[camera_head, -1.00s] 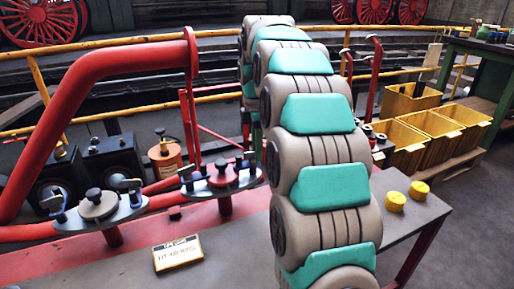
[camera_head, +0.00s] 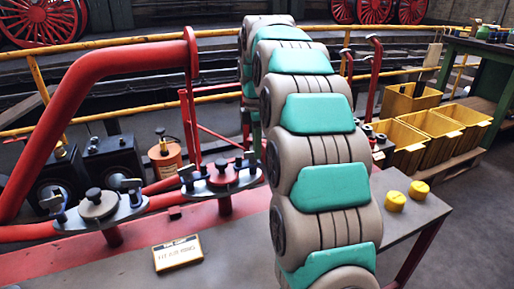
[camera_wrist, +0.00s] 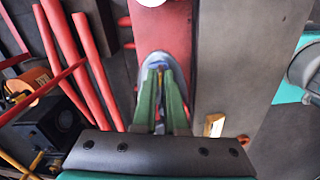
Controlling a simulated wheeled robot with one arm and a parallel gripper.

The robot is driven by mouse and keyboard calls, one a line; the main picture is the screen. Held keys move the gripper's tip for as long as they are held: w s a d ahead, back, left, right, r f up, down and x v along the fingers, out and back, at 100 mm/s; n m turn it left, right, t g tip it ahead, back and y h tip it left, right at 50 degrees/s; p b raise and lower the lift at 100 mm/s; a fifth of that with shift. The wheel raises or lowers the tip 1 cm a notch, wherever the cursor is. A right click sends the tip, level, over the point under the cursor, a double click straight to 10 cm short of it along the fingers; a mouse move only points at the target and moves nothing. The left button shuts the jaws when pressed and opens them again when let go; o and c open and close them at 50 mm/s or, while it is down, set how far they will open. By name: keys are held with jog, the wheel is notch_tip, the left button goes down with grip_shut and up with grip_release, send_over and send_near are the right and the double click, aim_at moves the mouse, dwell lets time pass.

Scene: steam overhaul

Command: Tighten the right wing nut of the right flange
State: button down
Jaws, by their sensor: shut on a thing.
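The right flange (camera_head: 222,181) is a grey plate with a red centre on the red pipework, left of my arm in the head view. One wing nut (camera_head: 186,174) stands at its left end. The right wing nut (camera_head: 247,160) is at its right end, beside my arm and partly hidden. In the wrist view my gripper (camera_wrist: 162,72) has two green fingers closed together over the blurred blue-grey flange end (camera_wrist: 147,68). They are shut on the wing nut, which is mostly hidden between them.
The left flange (camera_head: 98,207) with its own wing nuts stands nearby. A large red pipe (camera_head: 90,75) rises behind. A small sign (camera_head: 178,253) lies on the bench. Two yellow caps (camera_head: 395,201) and yellow bins (camera_head: 440,127) are to the right. The bench front is mostly clear.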

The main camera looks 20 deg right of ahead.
jog(key=m, duration=0.4)
jog(key=shift+s+a, duration=0.1)
jog(key=shift+s, duration=0.1)
jog(key=m, duration=0.4)
jog(key=shift+s+a+m, duration=0.15)
jog(key=shift+s+m, duration=0.05)
jog(key=shift+m, duration=0.1)
jog(key=m, duration=0.3)
jog(key=shift+a, duration=0.15)
jog(key=shift+s+a+m+b, duration=0.1)
jog(key=shift+m+b, duration=0.1)
jog(key=shift+m, duration=0.85)
jog(key=shift+a+m+b, duration=0.1)
jog(key=shift+m+b, duration=0.05)
jog(key=shift+m, duration=0.9)
jog(key=c, duration=1)
grip_release()
jog(key=shift+o, duration=0.2)
jog(key=shift+r, duration=0.1)
